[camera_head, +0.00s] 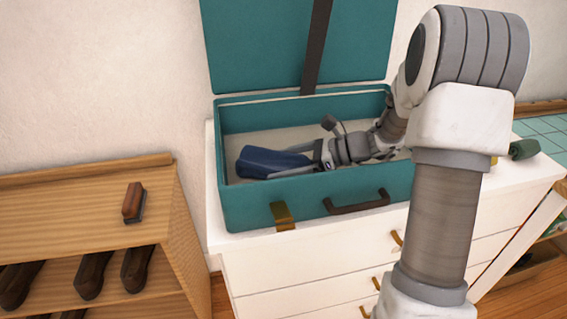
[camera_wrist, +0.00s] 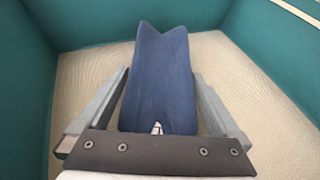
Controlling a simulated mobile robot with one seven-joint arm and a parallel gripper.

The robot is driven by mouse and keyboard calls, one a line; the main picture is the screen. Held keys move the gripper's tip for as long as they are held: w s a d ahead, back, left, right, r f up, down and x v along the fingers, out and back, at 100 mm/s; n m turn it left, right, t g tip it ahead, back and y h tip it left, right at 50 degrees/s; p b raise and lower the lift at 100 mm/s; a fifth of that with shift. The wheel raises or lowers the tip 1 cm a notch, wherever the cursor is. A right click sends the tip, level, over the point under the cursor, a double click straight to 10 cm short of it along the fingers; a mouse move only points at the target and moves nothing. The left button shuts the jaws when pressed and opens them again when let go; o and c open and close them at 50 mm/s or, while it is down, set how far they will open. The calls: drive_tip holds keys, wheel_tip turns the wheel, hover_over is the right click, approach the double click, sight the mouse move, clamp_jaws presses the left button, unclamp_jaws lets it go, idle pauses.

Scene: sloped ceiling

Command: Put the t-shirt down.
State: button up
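The t-shirt is a dark blue folded piece (camera_head: 271,162) inside the left part of the open teal suitcase (camera_head: 257,207). In the wrist view the t-shirt (camera_wrist: 163,85) lies lengthwise between my fingers, with its far end notched. My gripper (camera_head: 312,163) reaches low into the suitcase from the right. In the wrist view its fingers (camera_wrist: 162,78) stand wide apart on both sides of the t-shirt, with narrow gaps beside the cloth. The t-shirt appears to be at the pale suitcase floor; its underside is hidden.
The suitcase stands on a white dresser (camera_head: 300,262), its lid (camera_head: 255,45) raised at the back. Its walls surround my gripper. A wooden shelf (camera_head: 75,205) at left holds a brush (camera_head: 133,202) on top and several dark shoes below. A green object (camera_head: 523,149) lies at right.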

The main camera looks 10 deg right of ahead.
drive_tip(key=shift+r, duration=0.3)
drive_tip(key=p+v, duration=0.2)
drive_tip(key=v, duration=1)
drive_tip(key=s+a+r+n+g+h+p, duration=0.2)
drive_tip(key=s+a+r+n+h, duration=0.1)
drive_tip(key=s+a+r+n, duration=0.35)
drive_tip(key=s+a+r+n+g+h+p, duration=0.2)
drive_tip(key=s+a+r+n+p, duration=0.15)
drive_tip(key=a+r+n, duration=0.5)
drive_tip(key=s+d+r+n+t+h+p, duration=0.2)
drive_tip(key=s+d+n+t+h+p, duration=0.2)
drive_tip(key=s+n+h, duration=0.3)
drive_tip(key=s+d+p, duration=0.1)
drive_tip(key=s, duration=0.3)
drive_tip(key=shift+d+n+h, duration=0.3)
